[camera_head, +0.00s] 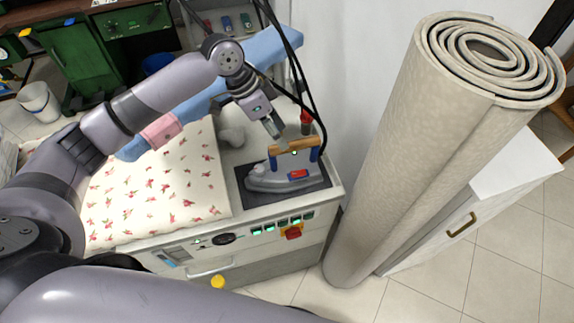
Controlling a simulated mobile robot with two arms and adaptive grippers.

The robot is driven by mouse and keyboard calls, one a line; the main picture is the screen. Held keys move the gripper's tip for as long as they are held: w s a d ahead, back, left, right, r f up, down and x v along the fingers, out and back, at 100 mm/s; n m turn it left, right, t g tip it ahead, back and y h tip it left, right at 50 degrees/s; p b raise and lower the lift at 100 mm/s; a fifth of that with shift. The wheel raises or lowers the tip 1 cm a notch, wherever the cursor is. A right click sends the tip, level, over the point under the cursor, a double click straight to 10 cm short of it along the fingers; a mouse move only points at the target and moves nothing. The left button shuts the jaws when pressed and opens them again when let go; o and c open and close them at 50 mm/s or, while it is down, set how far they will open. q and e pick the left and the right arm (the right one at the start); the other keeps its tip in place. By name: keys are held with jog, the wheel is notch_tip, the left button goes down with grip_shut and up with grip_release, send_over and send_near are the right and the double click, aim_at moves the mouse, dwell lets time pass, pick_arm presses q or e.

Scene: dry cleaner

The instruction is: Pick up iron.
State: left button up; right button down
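The iron (283,174) rests on a dark pad (258,198) at the right end of the white ironing station. It has a grey body, a wooden handle (299,145) on blue posts, and a red part on its side. My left gripper (276,136) is just above the left end of the handle, pointing down. Its fingertips are small and close to the handle; I cannot tell whether they touch it or how far apart they are. My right gripper is not in view.
A flowered cloth (160,190) covers the board left of the iron. Dark cables hang behind the handle, beside a red-topped item (306,122). A large rolled carpet (420,150) stands right of the station, before a white cabinet (480,205). Tiled floor shows at lower right.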

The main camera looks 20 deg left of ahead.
pick_arm(q)
jog(key=shift+d+f, duration=0.15)
jog(key=shift+f, duration=0.05)
jog(key=shift+d+f, duration=0.1)
jog(key=shift+f, duration=0.1)
jog(key=p+x, duration=0.2)
jog(key=x, duration=0.2)
jog(key=shift+f, duration=0.2)
jog(key=shift+d+f, duration=0.1)
jog(key=shift+f, duration=0.15)
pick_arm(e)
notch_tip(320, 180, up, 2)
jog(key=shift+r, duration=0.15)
pick_arm(q)
jog(key=shift+c, duration=0.3)
grip_shut()
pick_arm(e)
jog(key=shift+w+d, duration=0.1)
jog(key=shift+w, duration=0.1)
